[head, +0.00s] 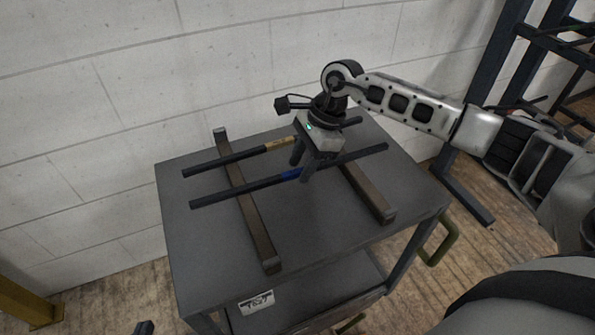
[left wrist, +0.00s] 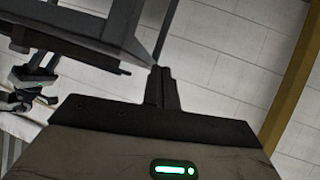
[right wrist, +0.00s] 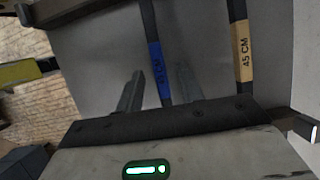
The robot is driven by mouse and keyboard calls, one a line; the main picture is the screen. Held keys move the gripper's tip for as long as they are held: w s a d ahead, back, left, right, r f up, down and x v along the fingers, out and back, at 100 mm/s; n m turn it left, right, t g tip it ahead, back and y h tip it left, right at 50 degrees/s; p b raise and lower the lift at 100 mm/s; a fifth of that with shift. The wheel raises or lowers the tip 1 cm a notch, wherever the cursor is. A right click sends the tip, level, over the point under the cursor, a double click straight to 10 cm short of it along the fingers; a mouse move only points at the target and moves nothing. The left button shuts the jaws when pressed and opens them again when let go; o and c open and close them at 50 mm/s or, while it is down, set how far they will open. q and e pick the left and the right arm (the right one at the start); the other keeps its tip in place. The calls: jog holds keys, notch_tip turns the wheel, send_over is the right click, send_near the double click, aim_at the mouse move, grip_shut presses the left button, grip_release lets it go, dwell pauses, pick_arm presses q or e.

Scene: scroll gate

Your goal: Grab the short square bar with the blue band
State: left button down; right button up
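The dark bar with the blue band (head: 291,174) lies across two brown rails on the grey cart. Its band, marked with a length ending in CM, also shows in the right wrist view (right wrist: 156,68). My right gripper (head: 302,164) points down over the bar beside the band. Its fingers (right wrist: 159,92) are apart, with the bar running between them; I see no grip on it. My left gripper (head: 145,328) is at the bottom edge of the head view, away from the cart. Its fingers are together and empty in the left wrist view (left wrist: 162,88).
A second dark bar with a tan band (head: 279,144) lies behind, nearly parallel; its band reads 45 CM (right wrist: 242,50). The left rail (head: 247,215) and right rail (head: 370,192) stand on the cart top (head: 205,250). A white wall is behind; a dark rack stands at right.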

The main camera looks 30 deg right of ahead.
grip_shut()
jog(key=shift+r, duration=0.1)
